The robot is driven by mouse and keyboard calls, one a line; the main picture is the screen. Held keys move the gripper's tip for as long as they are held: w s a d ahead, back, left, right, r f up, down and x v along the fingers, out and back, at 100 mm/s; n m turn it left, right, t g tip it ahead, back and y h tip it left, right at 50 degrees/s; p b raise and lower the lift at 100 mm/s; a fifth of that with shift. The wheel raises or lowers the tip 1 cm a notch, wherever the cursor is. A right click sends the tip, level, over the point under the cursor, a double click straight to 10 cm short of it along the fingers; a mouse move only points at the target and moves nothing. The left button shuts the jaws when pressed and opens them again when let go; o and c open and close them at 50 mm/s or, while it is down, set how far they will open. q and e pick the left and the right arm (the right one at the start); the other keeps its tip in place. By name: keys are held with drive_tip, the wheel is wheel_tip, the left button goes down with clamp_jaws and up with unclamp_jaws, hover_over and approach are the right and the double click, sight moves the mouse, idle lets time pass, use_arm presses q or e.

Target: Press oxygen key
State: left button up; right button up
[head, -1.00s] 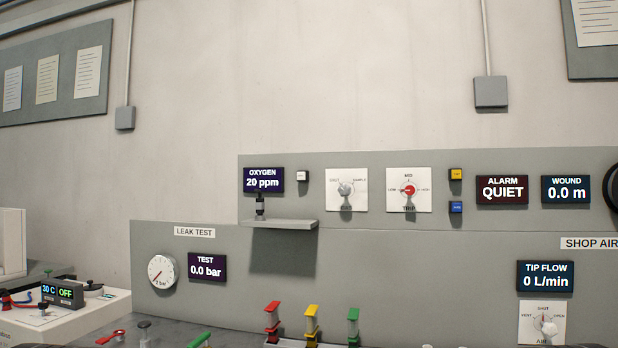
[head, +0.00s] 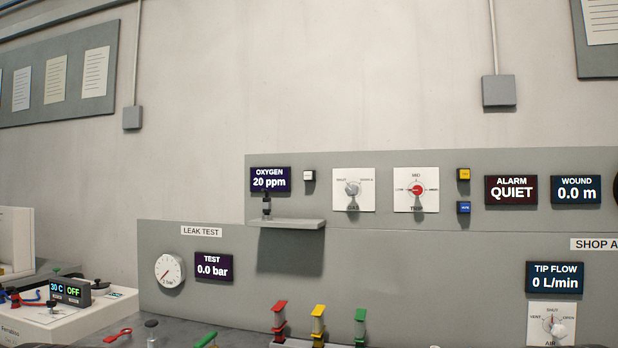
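The oxygen display (head: 270,180) on the grey wall panel reads 20 ppm. A small white key (head: 309,175) sits just right of it; its lettering is too small to read. A small dark fitting (head: 266,206) stands below the display on a grey shelf (head: 290,224). A yellow key (head: 463,174) and a blue key (head: 463,207) sit farther right on the panel. Neither of my grippers is in view.
Two selector knobs, one grey (head: 353,189) and one red (head: 417,190), lie between the keys. The shelf juts out below the oxygen display. Red, yellow and green stands (head: 318,322) rise from the bench in front.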

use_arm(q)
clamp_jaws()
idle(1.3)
